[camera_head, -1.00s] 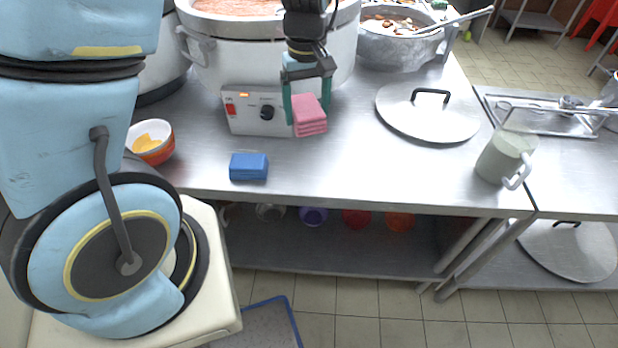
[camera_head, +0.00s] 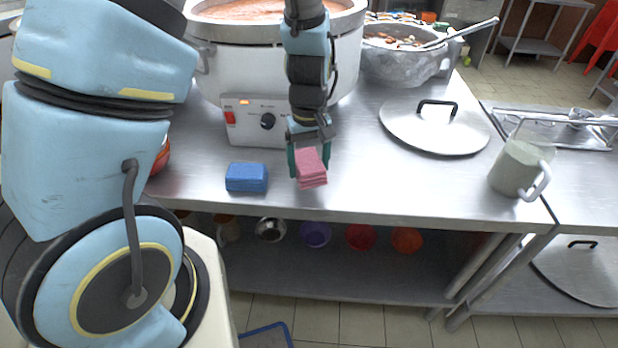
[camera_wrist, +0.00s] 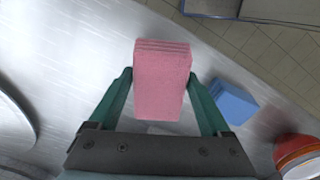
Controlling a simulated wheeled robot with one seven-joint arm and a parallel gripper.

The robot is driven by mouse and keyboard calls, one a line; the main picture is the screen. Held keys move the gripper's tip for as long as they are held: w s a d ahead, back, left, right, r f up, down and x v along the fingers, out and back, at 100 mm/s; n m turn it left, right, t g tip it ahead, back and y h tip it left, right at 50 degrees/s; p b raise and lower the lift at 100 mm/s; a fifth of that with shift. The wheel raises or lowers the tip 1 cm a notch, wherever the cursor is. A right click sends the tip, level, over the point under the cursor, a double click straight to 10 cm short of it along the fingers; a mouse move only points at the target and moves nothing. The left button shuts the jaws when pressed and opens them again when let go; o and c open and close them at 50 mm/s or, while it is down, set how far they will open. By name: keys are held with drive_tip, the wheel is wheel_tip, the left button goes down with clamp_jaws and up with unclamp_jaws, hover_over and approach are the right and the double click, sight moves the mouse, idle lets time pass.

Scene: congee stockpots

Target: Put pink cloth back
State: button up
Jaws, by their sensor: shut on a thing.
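The folded pink cloth (camera_head: 311,168) is held in my gripper (camera_head: 308,160) over the front part of the steel table, to the right of a folded blue cloth (camera_head: 246,177). In the wrist view the pink cloth (camera_wrist: 162,80) sits between the two green fingers of my gripper (camera_wrist: 162,95), which are shut on its sides. The blue cloth (camera_wrist: 233,101) lies flat on the table just beside it, apart from it. Whether the pink cloth touches the table is hard to tell.
A white cooker (camera_head: 267,122) stands behind my gripper, with a grey stockpot (camera_head: 400,62) to its right. A round lid (camera_head: 435,128) and a grey-green mug (camera_head: 514,168) are on the right of the steel table (camera_head: 400,185). The front middle of the table is clear.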

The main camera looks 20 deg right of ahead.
sight(309, 162)
drive_tip(key=shift+f+p, duration=0.3)
drive_tip(key=shift+f, duration=1.95)
drive_tip(key=shift+f, duration=0.15)
drive_tip(key=o, duration=1.3)
drive_tip(key=shift+c, duration=0.2)
wheel_tip(309, 162, up, 12)
drive_tip(key=shift+r+b, duration=0.15)
drive_tip(key=shift+b, duration=0.8)
drive_tip(key=w+a+r, duration=0.1)
drive_tip(key=a+r, duration=0.1)
drive_tip(key=a, duration=1)
drive_tip(key=a+r+t, duration=0.1)
drive_tip(key=a+r, duration=0.1)
drive_tip(key=a, duration=1.1)
drive_tip(key=shift+w+a+r+m+t, duration=0.2)
drive_tip(key=shift+w+m+t, duration=0.1)
drive_tip(key=shift+w+m, duration=0.1)
